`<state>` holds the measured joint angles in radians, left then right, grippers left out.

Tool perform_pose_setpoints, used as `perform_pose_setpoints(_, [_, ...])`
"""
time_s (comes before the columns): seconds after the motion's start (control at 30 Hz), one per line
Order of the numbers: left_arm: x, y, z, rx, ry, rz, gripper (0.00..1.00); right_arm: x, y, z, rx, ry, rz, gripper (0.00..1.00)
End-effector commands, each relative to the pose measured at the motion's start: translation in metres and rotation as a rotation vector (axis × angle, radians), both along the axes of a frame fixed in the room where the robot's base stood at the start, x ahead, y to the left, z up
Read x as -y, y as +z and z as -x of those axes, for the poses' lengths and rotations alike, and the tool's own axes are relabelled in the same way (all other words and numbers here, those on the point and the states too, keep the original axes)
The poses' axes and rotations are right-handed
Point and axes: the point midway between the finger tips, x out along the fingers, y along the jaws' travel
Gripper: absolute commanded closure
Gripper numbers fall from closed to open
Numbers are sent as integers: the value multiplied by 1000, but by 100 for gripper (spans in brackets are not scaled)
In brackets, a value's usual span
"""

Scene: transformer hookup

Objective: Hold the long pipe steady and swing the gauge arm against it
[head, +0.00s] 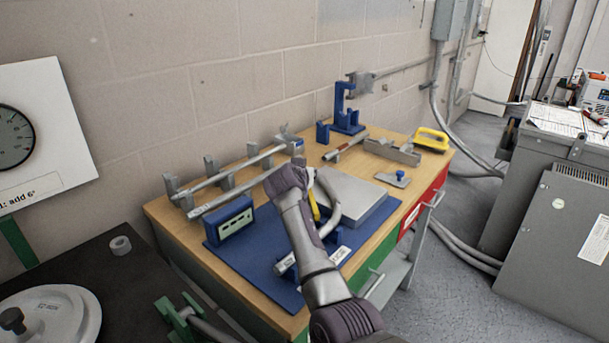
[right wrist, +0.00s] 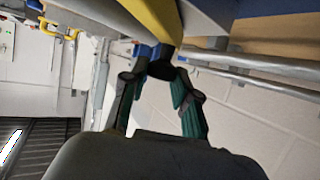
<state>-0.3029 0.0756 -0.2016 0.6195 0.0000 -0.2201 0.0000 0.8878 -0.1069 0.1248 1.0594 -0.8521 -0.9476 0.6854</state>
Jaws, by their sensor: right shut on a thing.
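Two straight grey pipes, a rear one (head: 225,178) and a front one (head: 235,192), lie along the back of the bench near upright grey brackets; I cannot tell which is the long pipe. They also show in the right wrist view (right wrist: 255,64). A yellow bar (right wrist: 158,22), likely the gauge arm, meets a blue piece (right wrist: 148,52) between my right gripper's fingertips (right wrist: 158,72). In the head view my right forearm hides most of the yellow bar (head: 315,207).
A bent grey pipe (head: 330,208) lies on the blue mat (head: 262,272) beside a grey plate (head: 358,201). A blue display box (head: 231,220) stands on the mat. A blue stand (head: 348,113) rises at the back. A dark table (head: 120,285) holds a round white disc.

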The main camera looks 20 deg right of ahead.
Motion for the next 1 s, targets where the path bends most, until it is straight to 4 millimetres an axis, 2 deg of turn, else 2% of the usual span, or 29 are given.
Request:
perform_pose_setpoints(0.17, [-3, 0, 0, 0, -1, -3, 60, 0, 0, 0, -1, 0, 1, 100])
perform_pose_setpoints(0.2, [-3, 0, 0, 0, -1, -3, 60, 0, 0, 0, -1, 0, 1, 64])
perform_pose_setpoints(0.3, [-4, 0, 0, 0, -1, -4, 60, 0, 0, 0, 0, 1, 0, 47])
perform_pose_setpoints(0.33, [-4, 0, 0, 0, -1, -4, 60, 0, 0, 0, 0, 1, 1, 45])
perform_pose_setpoints(0.7, [-7, 0, -3, 5, 2, -8, 60, -3, 2, 3, 1, 2, 1, 45])
perform_pose_setpoints(1.0, [-5, 0, -3, 3, 1, -5, 60, -27, 17, 34, 2, 3, -1, 45])
